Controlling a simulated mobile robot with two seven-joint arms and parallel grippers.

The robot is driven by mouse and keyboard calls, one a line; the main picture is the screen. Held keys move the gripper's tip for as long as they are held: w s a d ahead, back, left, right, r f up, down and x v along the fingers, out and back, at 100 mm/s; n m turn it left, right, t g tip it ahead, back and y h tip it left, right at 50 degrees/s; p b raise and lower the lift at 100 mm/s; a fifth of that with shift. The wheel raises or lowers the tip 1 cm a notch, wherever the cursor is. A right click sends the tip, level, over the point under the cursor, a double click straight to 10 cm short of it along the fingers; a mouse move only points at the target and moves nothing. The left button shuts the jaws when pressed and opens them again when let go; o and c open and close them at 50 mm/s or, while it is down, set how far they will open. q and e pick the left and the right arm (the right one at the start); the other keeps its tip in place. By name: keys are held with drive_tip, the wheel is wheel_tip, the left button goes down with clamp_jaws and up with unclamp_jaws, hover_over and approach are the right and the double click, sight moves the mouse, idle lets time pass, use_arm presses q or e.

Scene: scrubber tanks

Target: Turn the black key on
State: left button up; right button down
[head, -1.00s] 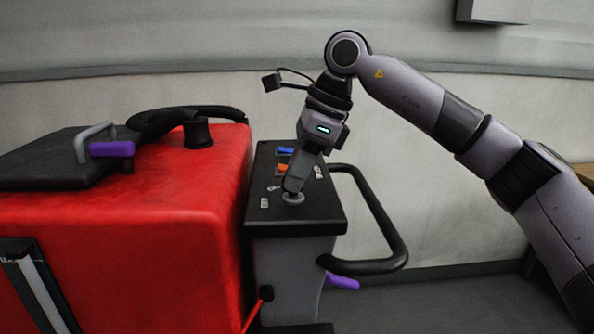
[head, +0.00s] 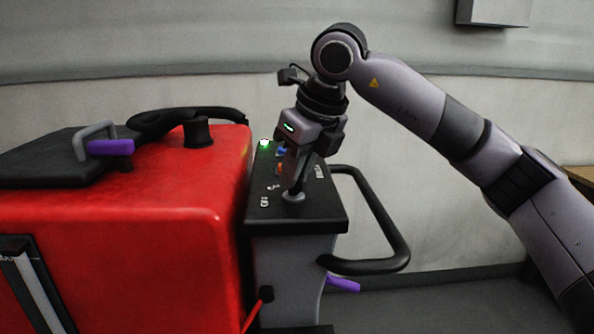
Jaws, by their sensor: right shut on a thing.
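The black key is hidden between the fingers of my right gripper (head: 293,188), which points down and is shut on it. The key's round grey base (head: 293,197) shows just below the fingertips, on the black control panel (head: 320,213) of the scrubber. A small green light (head: 264,143) glows at the panel's far left corner. My left gripper is not in view.
A black handle loop (head: 385,225) sticks out to the right. The red tank (head: 120,225) with a purple-handled lid (head: 110,147) stands left.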

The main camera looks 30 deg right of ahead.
drive_tip(key=shift+a+f+m+h, duration=0.15)
drive_tip(key=shift+m+h, duration=0.1)
drive_tip(key=shift+m, duration=0.35)
drive_tip(key=shift+d+f+m+h, duration=0.15)
drive_tip(key=shift+m+h, duration=0.1)
drive_tip(key=shift+m, duration=0.35)
drive_tip(key=shift+s+a, duration=0.1)
drive_tip(key=c, duration=1.1)
unclamp_jaws()
drive_tip(key=shift+c, duration=0.2)
drive_tip(key=shift+r, duration=0.15)
drive_tip(key=v, duration=0.7)
